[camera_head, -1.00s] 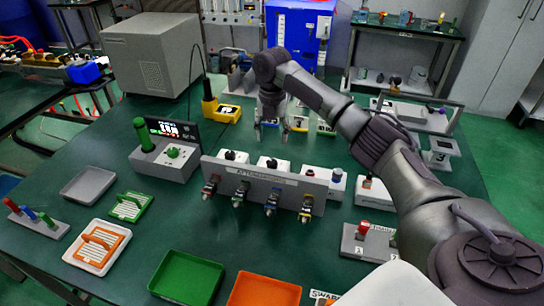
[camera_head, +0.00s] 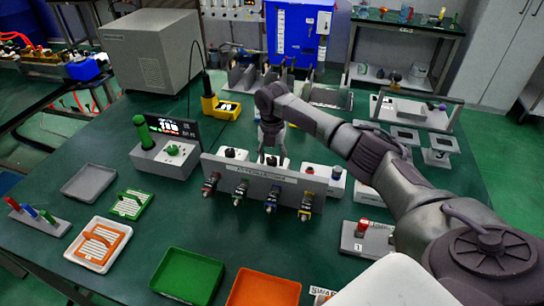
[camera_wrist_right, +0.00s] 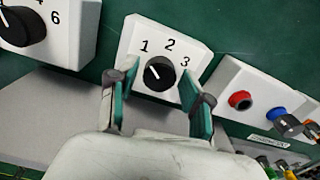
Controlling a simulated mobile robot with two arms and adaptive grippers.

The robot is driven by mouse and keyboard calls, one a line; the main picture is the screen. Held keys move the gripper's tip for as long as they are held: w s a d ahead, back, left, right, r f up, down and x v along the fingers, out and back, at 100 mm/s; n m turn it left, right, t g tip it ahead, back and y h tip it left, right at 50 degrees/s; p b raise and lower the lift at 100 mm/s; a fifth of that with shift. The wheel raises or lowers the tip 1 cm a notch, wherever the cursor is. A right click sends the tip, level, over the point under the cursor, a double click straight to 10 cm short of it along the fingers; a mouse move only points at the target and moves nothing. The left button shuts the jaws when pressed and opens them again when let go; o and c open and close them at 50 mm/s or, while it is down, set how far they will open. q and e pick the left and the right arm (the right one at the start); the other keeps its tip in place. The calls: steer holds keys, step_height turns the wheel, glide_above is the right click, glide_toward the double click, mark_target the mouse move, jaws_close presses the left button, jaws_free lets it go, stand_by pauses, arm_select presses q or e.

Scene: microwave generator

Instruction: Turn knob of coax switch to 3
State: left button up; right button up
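The coax switch is a white box (camera_wrist_right: 188,45) marked 1, 2 and 3, with a round black knob (camera_wrist_right: 159,73) on its face. A pale mark on the knob seems to point up and left, towards 1, but it is small. My right gripper (camera_wrist_right: 158,100) is open, its two green-padded fingers apart on either side of the knob's near side, with nothing between them. In the head view, my right gripper (camera_head: 272,154) hangs over the middle box behind the grey connector panel (camera_head: 290,184) and hides its knob. My left gripper is not in view.
A white box with a larger numbered knob (camera_wrist_right: 15,28) stands left of the switch. A grey unit with a display (camera_head: 168,150) is further left.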

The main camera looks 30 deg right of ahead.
jaws_close()
steer(key=shift+r+m+p, duration=0.25)
steer(key=shift+m+p, duration=1.4)
steer(key=shift+m, duration=0.05)
steer(key=m+p, duration=0.2)
steer(key=m, duration=0.1)
steer(key=shift+m+p, duration=0.3)
steer(key=m+p, duration=0.2)
steer(key=m, duration=0.1)
steer(key=shift+m, duration=0.3)
steer(key=m+p, duration=0.1)
steer(key=m, duration=0.2)
steer(key=shift+m+p, duration=0.3)
steer(key=shift+p, duration=0.05)
steer(key=m+p, duration=0.2)
steer(key=m, duration=0.3)
steer(key=shift+f+m, duration=0.15)
steer(key=shift+m, duration=0.45)
steer(key=shift+o, duration=1.8)
jaws_free()
